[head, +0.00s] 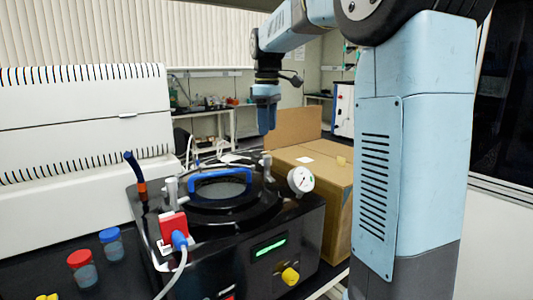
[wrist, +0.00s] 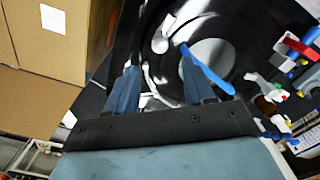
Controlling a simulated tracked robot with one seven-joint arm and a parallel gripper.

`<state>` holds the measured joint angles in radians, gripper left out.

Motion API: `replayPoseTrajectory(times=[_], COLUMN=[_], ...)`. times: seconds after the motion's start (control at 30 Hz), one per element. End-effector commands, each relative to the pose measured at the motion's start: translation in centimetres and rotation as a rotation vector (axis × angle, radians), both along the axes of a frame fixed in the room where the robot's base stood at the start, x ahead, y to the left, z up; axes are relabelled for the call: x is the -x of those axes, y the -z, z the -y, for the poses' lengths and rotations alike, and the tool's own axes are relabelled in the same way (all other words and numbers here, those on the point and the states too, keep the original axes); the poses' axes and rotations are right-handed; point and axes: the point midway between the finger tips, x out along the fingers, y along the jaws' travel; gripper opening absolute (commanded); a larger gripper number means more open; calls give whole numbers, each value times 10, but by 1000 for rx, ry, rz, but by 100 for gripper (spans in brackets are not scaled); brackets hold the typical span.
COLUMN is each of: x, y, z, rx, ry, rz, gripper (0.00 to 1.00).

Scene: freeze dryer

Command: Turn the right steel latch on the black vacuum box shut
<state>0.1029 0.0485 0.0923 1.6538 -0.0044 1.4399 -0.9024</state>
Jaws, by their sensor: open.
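The black vacuum box (head: 225,258) stands on the dark bench with a round lid and a blue handle (head: 220,180). The right steel latch (head: 266,167) stands upright at the right of the lid, in front of the cardboard box. A steel part, apparently this latch, shows in the wrist view (wrist: 160,45), left of the blue handle (wrist: 207,73). My gripper (head: 266,131) points down above the right latch, apart from it. In the wrist view its two blue fingers (wrist: 158,65) are spread, with nothing held between them. The latch's exact turn is hard to tell.
A pressure gauge (head: 301,180) rises at the box's right corner. A cardboard box (head: 325,182) stands close to the right. The left steel latch (head: 171,190), a red clip (head: 172,225) and capped jars (head: 82,268) are on the left.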

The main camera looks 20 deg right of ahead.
Motion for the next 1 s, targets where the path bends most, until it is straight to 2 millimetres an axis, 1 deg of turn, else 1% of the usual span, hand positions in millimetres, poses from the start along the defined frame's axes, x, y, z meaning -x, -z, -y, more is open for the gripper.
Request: replayPoseTrajectory(times=[0.03, 0.1, 0.3, 0.5, 0.7, 0.97, 1.0], x=[1, 1, 0, 1, 0, 0, 0], y=[10, 22, 56, 80, 88, 89, 89], z=[0, 0, 0, 0, 0, 1, 1], rx=[0, 0, 0, 0, 0, 0, 0], ry=[0, 0, 1, 1, 1, 2, 2], rz=[-3, -4, -3, -2, 0, 0, 0], gripper=[53, 53, 53, 53, 53, 53, 49])
